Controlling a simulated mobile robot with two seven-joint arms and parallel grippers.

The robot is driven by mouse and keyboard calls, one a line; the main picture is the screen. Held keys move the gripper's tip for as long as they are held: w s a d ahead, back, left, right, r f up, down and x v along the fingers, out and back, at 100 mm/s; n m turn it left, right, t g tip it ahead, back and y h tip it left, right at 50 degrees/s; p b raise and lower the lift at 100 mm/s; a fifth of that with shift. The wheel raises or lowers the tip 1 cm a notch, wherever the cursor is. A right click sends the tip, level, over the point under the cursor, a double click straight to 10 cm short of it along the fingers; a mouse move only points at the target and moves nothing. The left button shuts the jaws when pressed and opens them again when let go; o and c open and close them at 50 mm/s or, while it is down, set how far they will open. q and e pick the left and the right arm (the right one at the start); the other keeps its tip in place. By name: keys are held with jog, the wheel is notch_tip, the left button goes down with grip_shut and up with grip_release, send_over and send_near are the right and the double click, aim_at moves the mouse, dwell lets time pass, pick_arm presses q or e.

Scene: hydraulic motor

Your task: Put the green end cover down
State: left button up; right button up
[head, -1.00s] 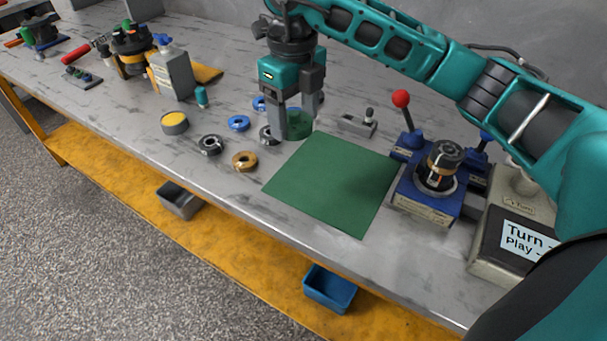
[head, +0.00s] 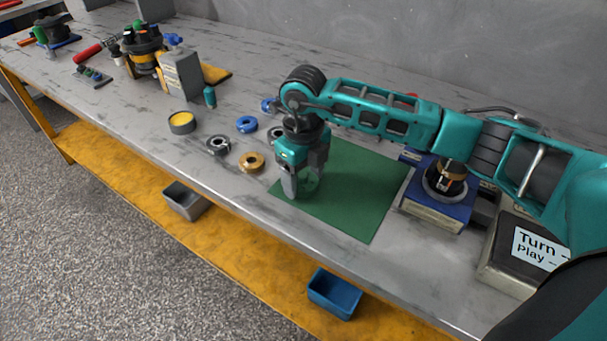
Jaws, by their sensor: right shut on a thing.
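My right gripper (head: 303,190) is over the left part of the green mat (head: 350,205), pointing down. It is shut on the green end cover (head: 309,184), which shows as a translucent green piece between the fingers. The cover is partly hidden by the fingers and looks close to the mat; I cannot tell whether it touches. My left gripper is not in view.
Several rings, such as the brass ring (head: 251,162) and the blue ring (head: 247,124), lie left of the mat. The blue fixture (head: 438,207) holding a motor part stands right of it, beside the "Turn" sign box (head: 530,250). The right part of the mat is clear.

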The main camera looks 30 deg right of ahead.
aim_at(303, 176)
jog(key=shift+f, duration=0.2)
jog(key=o, duration=1.3)
jog(key=shift+r, duration=0.1)
jog(key=shift+c, duration=0.2)
notch_tip(303, 176, up, 12)
jog(key=shift+r+p, duration=0.15)
jog(key=shift+p, duration=0.25)
